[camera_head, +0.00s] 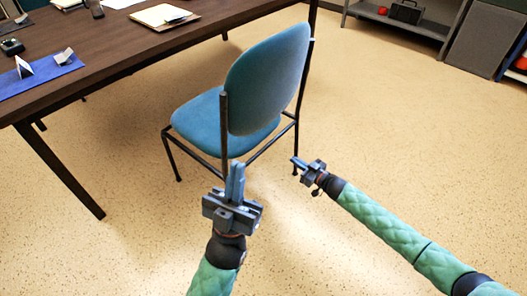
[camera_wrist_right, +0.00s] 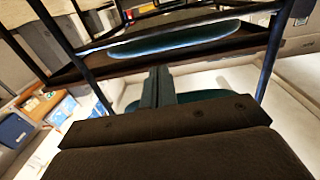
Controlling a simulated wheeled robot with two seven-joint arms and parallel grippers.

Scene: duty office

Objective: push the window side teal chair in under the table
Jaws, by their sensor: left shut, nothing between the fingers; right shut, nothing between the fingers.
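The teal chair (camera_head: 268,80) stands upright on the floor, its backrest toward me and its seat (camera_head: 195,118) facing the table (camera_head: 120,48). The seat's front is near the table edge, with the chair apparently outside the table. My left gripper (camera_head: 236,168) is shut and empty, near the chair's left back post in the picture; I cannot tell whether it touches. My right gripper (camera_head: 296,161) is shut and empty, low by the right rear leg. In the right wrist view its fingers (camera_wrist_right: 158,86) point toward dark chair tubes and teal surfaces (camera_wrist_right: 180,40).
On the table are a blue mat (camera_head: 40,82) with white cards, a folder (camera_head: 163,17) and a small black device (camera_head: 12,47). A table leg (camera_head: 70,180) stands left of the chair. A grey shelf (camera_head: 400,20) is at the back right. The floor right of the chair is clear.

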